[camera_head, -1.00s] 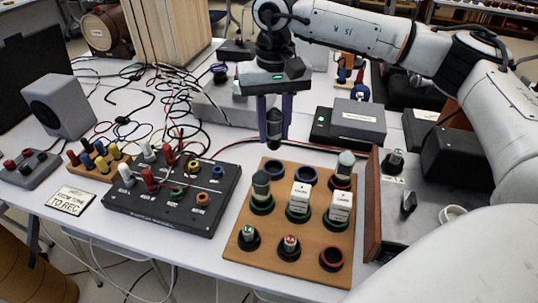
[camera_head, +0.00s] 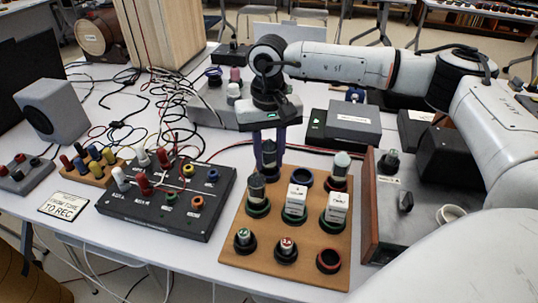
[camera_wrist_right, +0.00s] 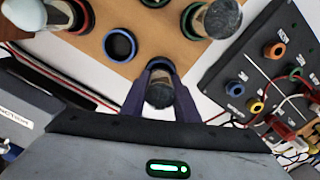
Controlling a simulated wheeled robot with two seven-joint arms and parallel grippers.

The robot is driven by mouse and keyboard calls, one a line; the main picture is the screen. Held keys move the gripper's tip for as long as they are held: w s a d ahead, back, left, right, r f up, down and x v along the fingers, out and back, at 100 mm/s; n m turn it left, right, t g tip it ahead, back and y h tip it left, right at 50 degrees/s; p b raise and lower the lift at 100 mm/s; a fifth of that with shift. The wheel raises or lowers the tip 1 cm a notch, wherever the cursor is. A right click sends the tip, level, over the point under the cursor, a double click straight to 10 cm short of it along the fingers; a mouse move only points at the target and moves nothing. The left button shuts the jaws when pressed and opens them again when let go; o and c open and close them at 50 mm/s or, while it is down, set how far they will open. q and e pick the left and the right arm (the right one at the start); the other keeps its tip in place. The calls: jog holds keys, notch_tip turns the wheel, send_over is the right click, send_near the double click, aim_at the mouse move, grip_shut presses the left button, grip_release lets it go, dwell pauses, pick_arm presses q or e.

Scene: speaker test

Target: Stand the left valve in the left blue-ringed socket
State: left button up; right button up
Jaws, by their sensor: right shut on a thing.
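My right gripper (camera_head: 268,150) points down and is shut on a dark valve (camera_head: 268,158), held upright at the back left of the brown board (camera_head: 230,262). In the right wrist view the valve (camera_wrist_right: 160,94) sits between the fingers. A blue ring (camera_wrist_right: 160,64), the left blue-ringed socket, shows partly just behind it. The valve and fingers hide most of this socket; I cannot tell whether the valve's foot is inside it or just above. The other blue-ringed socket (camera_head: 303,178) beside it is empty. My left gripper is not in view.
A similar valve (camera_head: 257,188) stands in a green ring just in front; another (camera_head: 340,165) stands at back right. A black panel (camera_head: 150,220) with plugs lies left, a grey box (camera_head: 353,122) behind.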

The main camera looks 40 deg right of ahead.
jog(key=o, duration=1.1)
jog(key=shift+o, duration=0.2)
notch_tip(320, 180, up, 13)
jog(key=shift+f+p, duration=0.2)
jog(key=shift+p, duration=0.4)
